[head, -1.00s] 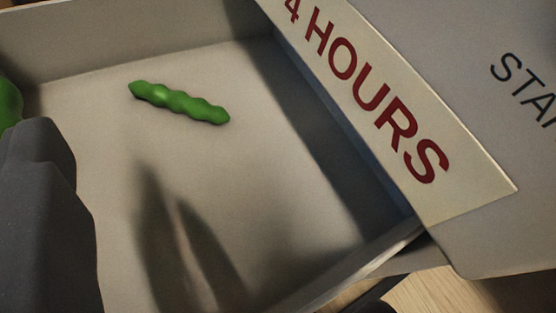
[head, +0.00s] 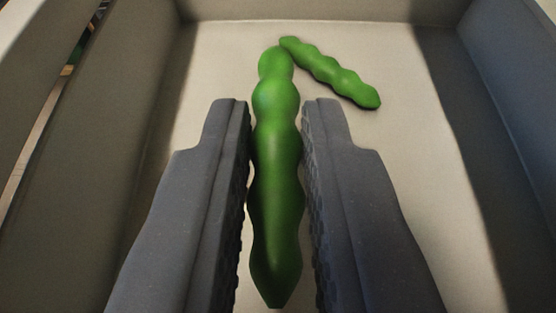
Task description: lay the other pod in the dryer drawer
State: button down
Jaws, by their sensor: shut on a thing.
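My gripper (head: 276,112) is shut on a bumpy green pod (head: 275,185), which lies lengthwise between the two dark grey fingers and points away from me. Its far tip sticks out past the fingertips. It is over the inside of the dryer drawer (head: 415,165), a pale open box. Another green pod (head: 340,75) lies slanted on the drawer floor, beyond the fingertips to the right. The held pod's far tip overlaps the left end of the lying pod in the picture. I cannot tell whether they touch, or how high the held pod is above the floor.
The drawer's walls stand on the left (head: 120,130), right (head: 525,100) and far side (head: 330,9). Bare floor shows to the right of my gripper and a narrower strip to its left. A gap shows outside the left wall.

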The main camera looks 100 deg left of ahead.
jog(key=shift+f, duration=0.55)
jog(key=c, duration=1.4)
grip_release()
jog(key=shift+r, duration=0.15)
jog(key=shift+r, duration=0.55)
jog(key=p+v, duration=0.2)
jog(key=v, duration=1)
